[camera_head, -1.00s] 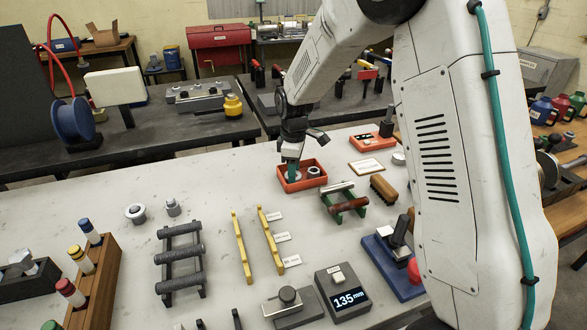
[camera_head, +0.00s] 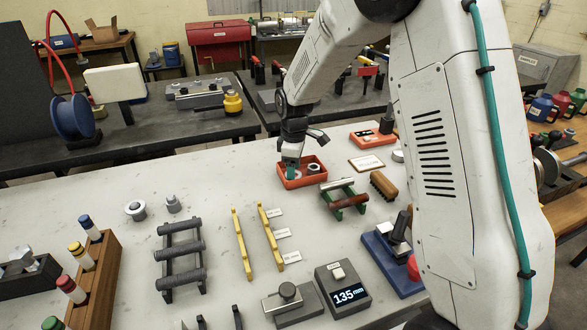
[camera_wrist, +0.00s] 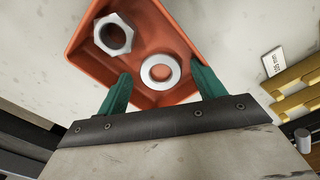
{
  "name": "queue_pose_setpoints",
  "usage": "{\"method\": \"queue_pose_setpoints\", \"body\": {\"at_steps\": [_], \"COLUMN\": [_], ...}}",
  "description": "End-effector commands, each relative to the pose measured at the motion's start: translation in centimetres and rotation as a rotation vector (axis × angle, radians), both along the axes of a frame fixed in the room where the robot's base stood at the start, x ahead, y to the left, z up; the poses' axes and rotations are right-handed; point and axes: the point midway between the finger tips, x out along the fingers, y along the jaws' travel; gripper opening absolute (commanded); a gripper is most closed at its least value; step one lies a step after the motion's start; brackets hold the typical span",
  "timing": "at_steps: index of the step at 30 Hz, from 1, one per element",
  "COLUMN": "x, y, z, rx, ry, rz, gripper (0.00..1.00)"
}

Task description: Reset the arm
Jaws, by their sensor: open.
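My gripper (camera_head: 292,172) is at the orange-red tray (camera_head: 308,184) in the head view, low over its left part. In the wrist view, the two green fingers of my gripper (camera_wrist: 157,88) are apart with the tray (camera_wrist: 84,62) beneath them. A pale washer-like ring (camera_wrist: 148,75) lies in the tray between the fingertips, not visibly gripped. A metal hex nut (camera_wrist: 113,48) lies in the tray beside it; the nut also shows in the head view (camera_head: 314,168).
A green rack with rods (camera_head: 344,198) stands right of the tray. Yellow rails (camera_head: 242,245), a dark rack with bars (camera_head: 181,262) and a display reading 135 mm (camera_head: 345,290) stand nearer. The bench left of the tray is mostly clear.

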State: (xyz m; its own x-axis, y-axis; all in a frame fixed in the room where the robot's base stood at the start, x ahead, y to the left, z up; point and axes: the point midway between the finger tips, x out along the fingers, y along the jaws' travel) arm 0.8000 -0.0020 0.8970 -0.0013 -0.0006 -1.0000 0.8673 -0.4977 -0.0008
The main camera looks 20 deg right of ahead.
Motion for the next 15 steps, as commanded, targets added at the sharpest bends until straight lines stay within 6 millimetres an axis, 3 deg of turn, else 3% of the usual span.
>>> {"method": "queue_pose_setpoints", "body": {"at_steps": [15], "x": [0.1], "y": [0.0], "z": [7.2], "rx": [0.001], "ry": [-0.003], "rz": [0.0], "gripper": [0.7]}}
